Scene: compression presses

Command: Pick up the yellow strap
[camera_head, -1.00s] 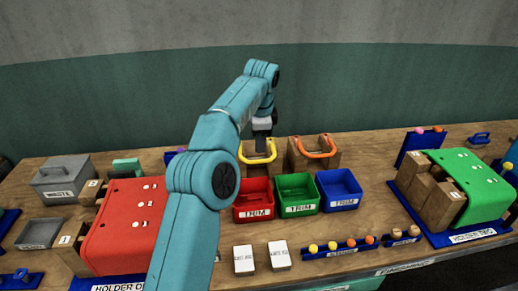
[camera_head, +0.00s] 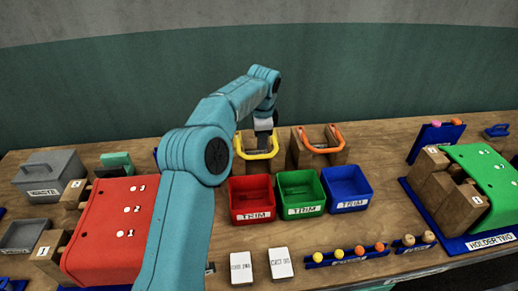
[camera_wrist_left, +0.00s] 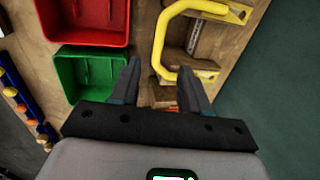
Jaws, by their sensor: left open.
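The yellow strap (camera_head: 257,154) is a curved handle-like band resting on a wooden block stand behind the red trim bin. It also shows in the left wrist view (camera_wrist_left: 162,42), at the upper middle, beyond the fingertips. My left gripper (camera_head: 264,136) is above the strap at the back of the table, and its fingers hide part of the stand. In the left wrist view my left gripper (camera_wrist_left: 160,72) is open and empty, its fingers apart, with the near bend of the strap close to the right fingertip. I cannot tell whether they touch. My right gripper is not in view.
An orange strap (camera_head: 322,142) sits on a similar stand to the right. Red (camera_head: 252,216), green (camera_head: 300,208) and blue (camera_head: 347,204) trim bins stand in front. A red holder (camera_head: 110,235) is at left, a green holder (camera_head: 482,175) at right. A wall rises behind the table.

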